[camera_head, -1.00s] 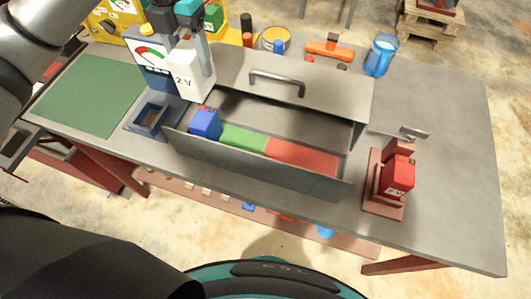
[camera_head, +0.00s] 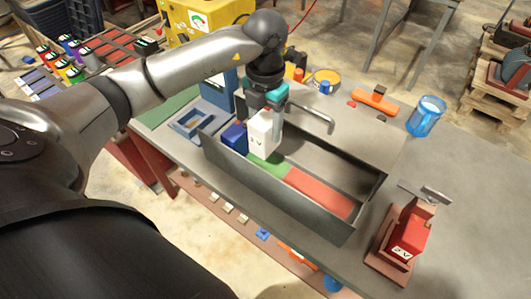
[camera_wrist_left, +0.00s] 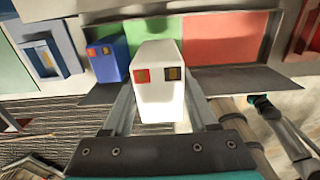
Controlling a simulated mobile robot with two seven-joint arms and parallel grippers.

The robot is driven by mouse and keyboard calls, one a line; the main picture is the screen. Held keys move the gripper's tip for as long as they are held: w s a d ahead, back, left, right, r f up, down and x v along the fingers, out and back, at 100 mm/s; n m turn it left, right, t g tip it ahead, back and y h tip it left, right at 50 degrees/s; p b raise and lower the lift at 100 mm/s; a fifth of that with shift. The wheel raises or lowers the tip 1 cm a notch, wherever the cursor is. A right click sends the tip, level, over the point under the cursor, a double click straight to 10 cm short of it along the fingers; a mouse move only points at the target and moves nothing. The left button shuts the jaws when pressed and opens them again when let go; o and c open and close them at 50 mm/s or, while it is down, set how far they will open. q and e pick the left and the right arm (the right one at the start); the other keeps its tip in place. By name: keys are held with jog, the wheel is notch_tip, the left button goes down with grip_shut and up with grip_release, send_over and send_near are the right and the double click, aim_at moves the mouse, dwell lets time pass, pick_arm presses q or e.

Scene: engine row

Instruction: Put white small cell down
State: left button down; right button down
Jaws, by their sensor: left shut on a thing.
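The white small cell (camera_head: 264,134), marked "2 V", is held upright by my left gripper (camera_head: 270,104), which is shut on it. In the left wrist view the white cell (camera_wrist_left: 158,85) sits between the two fingers, with a red and a dark terminal. It is over the open grey metal box (camera_head: 285,203), near the green section (camera_head: 268,165). I cannot tell whether its base touches the box floor. A blue cell (camera_head: 234,137) stands in the box just left of it. My right gripper is not in view.
A red section (camera_head: 318,193) fills the box's right part. A red cell (camera_head: 409,236) stands in a stand at the right. A blue mug (camera_head: 426,117) and an orange tool (camera_head: 377,99) are behind. A blue tray (camera_head: 192,122) is left of the box.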

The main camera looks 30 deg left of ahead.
aim_at(266, 154)
pick_arm(q)
notch_tip(266, 154, down, 10)
jog(key=shift+b, duration=0.35)
jog(key=shift+f, duration=0.2)
jog(key=shift+c, duration=0.9)
grip_release()
jog(key=shift+r, duration=0.1)
notch_tip(266, 154, up, 12)
jog(key=shift+r+p, duration=0.1)
jog(key=shift+p, duration=0.3)
